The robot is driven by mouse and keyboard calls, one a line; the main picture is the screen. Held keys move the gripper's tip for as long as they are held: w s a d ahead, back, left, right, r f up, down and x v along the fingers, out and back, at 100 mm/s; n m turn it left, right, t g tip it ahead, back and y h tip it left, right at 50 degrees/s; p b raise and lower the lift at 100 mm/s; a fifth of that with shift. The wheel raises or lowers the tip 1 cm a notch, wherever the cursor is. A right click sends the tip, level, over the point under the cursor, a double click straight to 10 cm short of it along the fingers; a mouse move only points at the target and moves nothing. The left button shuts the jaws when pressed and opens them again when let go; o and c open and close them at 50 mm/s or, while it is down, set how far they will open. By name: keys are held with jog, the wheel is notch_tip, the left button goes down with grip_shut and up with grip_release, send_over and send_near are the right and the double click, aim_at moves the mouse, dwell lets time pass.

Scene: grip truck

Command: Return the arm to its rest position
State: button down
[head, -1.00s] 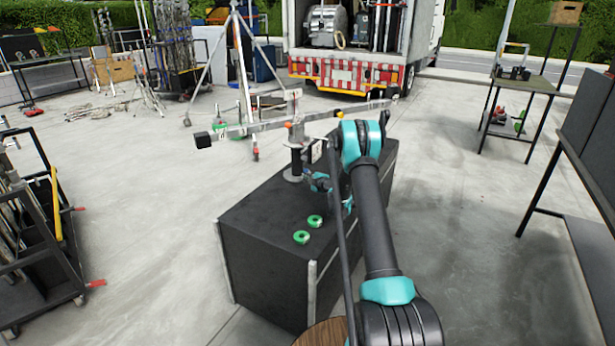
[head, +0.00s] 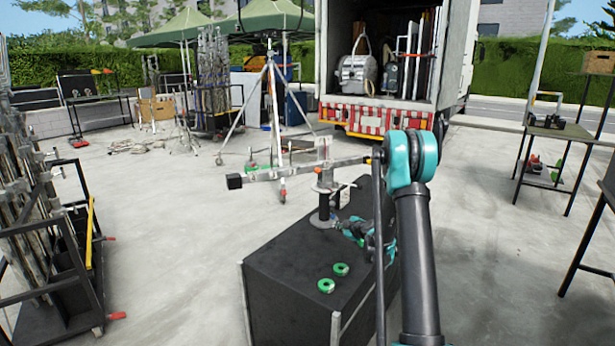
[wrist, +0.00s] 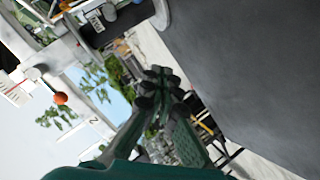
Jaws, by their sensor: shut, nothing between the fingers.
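My arm (head: 416,255) rises from the bottom right of the head view, bends at a teal joint and comes down beyond the black case (head: 290,268). My gripper (head: 350,226) is small and partly hidden there, beside the dark post of the stand on the case. In the wrist view my gripper (wrist: 158,82) has its fingertips together, with nothing seen between them. The dark face of the case (wrist: 250,65) fills the right of that view.
Two green tape rolls (head: 340,269) lie on the case. A stand with a long metal bar (head: 280,172) rises from it, close to my arm. A cart (head: 50,235) stands left, a table (head: 555,130) right, a truck (head: 385,118) behind. Open concrete (head: 170,230) lies between.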

jog(key=s+a+r+m+g+h, duration=0.15)
jog(key=s+r+m, duration=0.25)
jog(key=s, duration=0.8)
jog(key=s+r+m+g+h, duration=0.1)
jog(key=s+r+m+g, duration=0.25)
jog(key=s, duration=0.85)
jog(key=s+d+f+m+g+h, duration=0.1)
jog(key=s+d+m, duration=0.2)
jog(key=s, duration=1)
jog(key=s+d+f+m+g+h, duration=0.1)
jog(key=s+m, duration=0.4)
jog(key=s, duration=0.8)
jog(key=shift+s+d+f+g+h, duration=0.15)
jog(key=shift+d+f+g+h, duration=0.25)
jog(key=shift+d+f+h, duration=0.5)
